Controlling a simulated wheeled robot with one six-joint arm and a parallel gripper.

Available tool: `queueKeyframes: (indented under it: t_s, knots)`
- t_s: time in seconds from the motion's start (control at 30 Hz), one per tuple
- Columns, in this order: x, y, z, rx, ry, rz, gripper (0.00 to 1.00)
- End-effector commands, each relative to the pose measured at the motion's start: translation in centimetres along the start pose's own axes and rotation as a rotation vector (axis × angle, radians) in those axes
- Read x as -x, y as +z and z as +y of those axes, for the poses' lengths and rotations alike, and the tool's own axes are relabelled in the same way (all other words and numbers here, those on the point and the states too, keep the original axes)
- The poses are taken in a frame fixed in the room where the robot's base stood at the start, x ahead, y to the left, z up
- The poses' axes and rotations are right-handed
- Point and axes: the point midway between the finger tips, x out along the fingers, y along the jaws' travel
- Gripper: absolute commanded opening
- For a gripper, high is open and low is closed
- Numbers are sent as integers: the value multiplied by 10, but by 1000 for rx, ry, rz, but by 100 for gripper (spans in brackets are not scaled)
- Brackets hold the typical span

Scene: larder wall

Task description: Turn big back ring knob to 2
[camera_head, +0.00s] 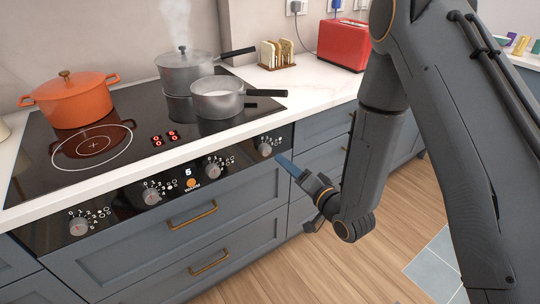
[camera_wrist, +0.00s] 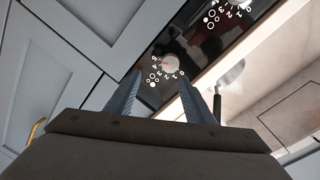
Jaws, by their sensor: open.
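A black control panel on the front of the hob (camera_head: 110,120) carries several grey knobs with white digits and ring icons. The rightmost knob (camera_head: 265,149) is nearest my gripper (camera_head: 284,162), which points at it from the right with blue-grey fingers. In the wrist view my gripper (camera_wrist: 160,77) is open, its two fingers apart, and a round knob (camera_wrist: 169,64) shows beyond and between their tips, seemingly apart from them. White digits and ring icons surround that knob. Its pointer setting is too small to read. I cannot tell which ring the icons mark.
An orange pot (camera_head: 72,100), a steaming lidded grey pot (camera_head: 184,70) and a saucepan (camera_head: 217,100) stand on the hob. Other knobs (camera_head: 213,170) lie to the left along the panel. Drawers with brass handles (camera_head: 194,216) are below. The wooden floor is clear.

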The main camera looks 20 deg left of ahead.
Motion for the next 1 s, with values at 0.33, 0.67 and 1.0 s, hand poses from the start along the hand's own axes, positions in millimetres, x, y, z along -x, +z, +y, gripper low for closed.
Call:
queueKeyframes:
  t_s: [0.33, 0.67, 1.0]
  knots:
    - [-18, 12, -15, -62, -93, 14, 48]
    - [-65, 11, -18, -62, -91, 13, 48]
    - [-77, 10, -18, -62, -88, 15, 48]
